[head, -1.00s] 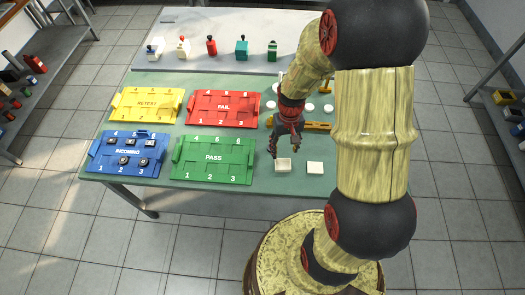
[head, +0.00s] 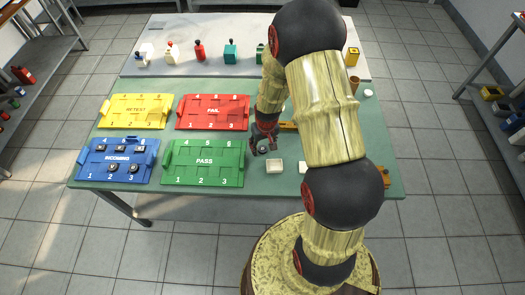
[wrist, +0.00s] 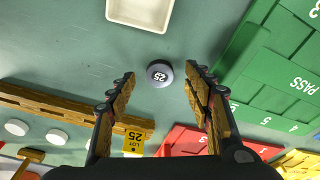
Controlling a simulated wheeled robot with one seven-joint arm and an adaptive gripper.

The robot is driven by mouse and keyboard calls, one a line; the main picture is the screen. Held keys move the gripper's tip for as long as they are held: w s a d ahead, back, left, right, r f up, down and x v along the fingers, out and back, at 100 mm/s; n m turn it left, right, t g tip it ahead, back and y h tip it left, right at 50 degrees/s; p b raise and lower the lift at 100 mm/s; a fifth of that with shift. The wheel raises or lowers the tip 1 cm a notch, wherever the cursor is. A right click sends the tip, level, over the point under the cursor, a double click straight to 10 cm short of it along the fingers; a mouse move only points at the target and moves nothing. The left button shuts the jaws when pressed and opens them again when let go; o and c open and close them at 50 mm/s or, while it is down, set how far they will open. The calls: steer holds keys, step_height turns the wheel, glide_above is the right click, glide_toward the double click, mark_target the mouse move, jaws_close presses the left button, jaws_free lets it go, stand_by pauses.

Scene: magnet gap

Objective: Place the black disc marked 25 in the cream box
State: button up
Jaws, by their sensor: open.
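The black disc (wrist: 160,73), marked 25 in white, lies on the green table. In the wrist view it shows between and just beyond my fingertips. My gripper (wrist: 159,79) is open, with one finger on each side of the disc's outline and nothing held; its height above the table is hard to judge. In the head view my gripper (head: 264,145) is left of and a little behind the open cream box (head: 275,166). The box looks empty and also shows at the top of the wrist view (wrist: 140,12).
The green PASS tray (head: 203,163) is left of my gripper. The red FAIL tray (head: 212,112), yellow RETEST tray and blue INCOMING tray (head: 117,160), holding several black pieces, are farther off. A wooden rack with a yellow LOT 25 tag (wrist: 133,142) stands nearby.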

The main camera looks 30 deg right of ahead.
steer(key=shift+w+f, duration=0.15)
steer(key=shift+f, duration=0.6)
steer(key=shift+r, duration=0.1)
steer(key=shift+c, duration=0.6)
steer(key=c, duration=1.1)
jaws_close()
